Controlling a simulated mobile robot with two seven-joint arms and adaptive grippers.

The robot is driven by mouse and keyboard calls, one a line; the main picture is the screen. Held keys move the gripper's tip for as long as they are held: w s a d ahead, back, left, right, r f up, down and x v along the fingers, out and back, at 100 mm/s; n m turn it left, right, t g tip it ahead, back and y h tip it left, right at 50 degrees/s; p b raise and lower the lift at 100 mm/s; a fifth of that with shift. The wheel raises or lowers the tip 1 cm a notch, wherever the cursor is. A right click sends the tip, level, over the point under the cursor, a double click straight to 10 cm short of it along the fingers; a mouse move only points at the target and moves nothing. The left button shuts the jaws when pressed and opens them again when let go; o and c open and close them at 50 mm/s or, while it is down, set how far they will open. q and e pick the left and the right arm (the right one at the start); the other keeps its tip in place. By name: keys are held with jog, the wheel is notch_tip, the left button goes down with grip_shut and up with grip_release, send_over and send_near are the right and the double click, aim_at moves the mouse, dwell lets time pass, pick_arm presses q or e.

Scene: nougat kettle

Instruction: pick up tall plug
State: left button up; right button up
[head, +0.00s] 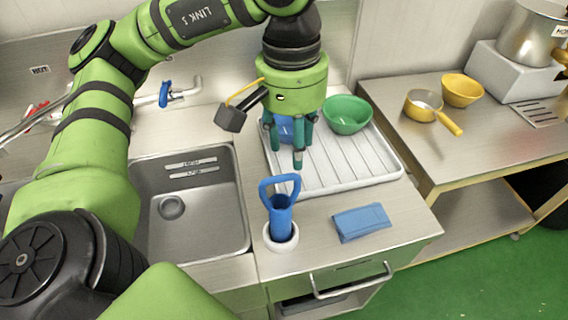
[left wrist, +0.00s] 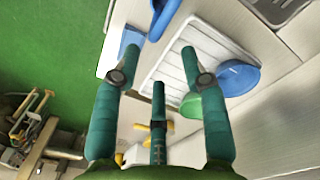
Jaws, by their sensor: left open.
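The tall plug (head: 281,215) is blue with an open loop handle on top. It stands upright in a white ring-shaped holder (head: 281,243) on the counter, right of the sink. In the left wrist view, a blue curved piece at the top edge (left wrist: 164,14) looks like its handle, cut off by the frame. My left gripper (head: 288,142) hangs over the white drying rack, behind and above the plug and apart from it. Its green fingers are spread and empty, also in the left wrist view (left wrist: 160,66). My right gripper is not in view.
A blue cloth (head: 362,222) lies right of the plug. The ribbed drying rack (head: 375,172) holds a green bowl (head: 347,114) and a blue bowl (head: 286,128) partly hidden by my fingers. The sink (head: 190,215) is left. A side table (head: 470,150) holds yellow cookware.

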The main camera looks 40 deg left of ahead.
aim_at(296, 187)
pick_arm(q)
jog(key=f, duration=0.1)
jog(key=f+b, duration=0.1)
jog(key=shift+s+d+f, duration=0.2)
jog(key=shift+d+f, duration=0.05)
jog(key=shift+f, duration=0.05)
jog(key=shift+d+f, duration=0.1)
jog(key=shift+f, duration=0.1)
jog(key=shift+f+p, duration=0.45)
jog(key=shift+f, duration=0.3)
notch_tip(296, 187, down, 4)
jog(key=shift+f+p, duration=0.25)
jog(key=shift+p, duration=0.7)
jog(key=shift+w+d+f, duration=0.1)
jog(key=shift+f, duration=0.25)
grip_shut()
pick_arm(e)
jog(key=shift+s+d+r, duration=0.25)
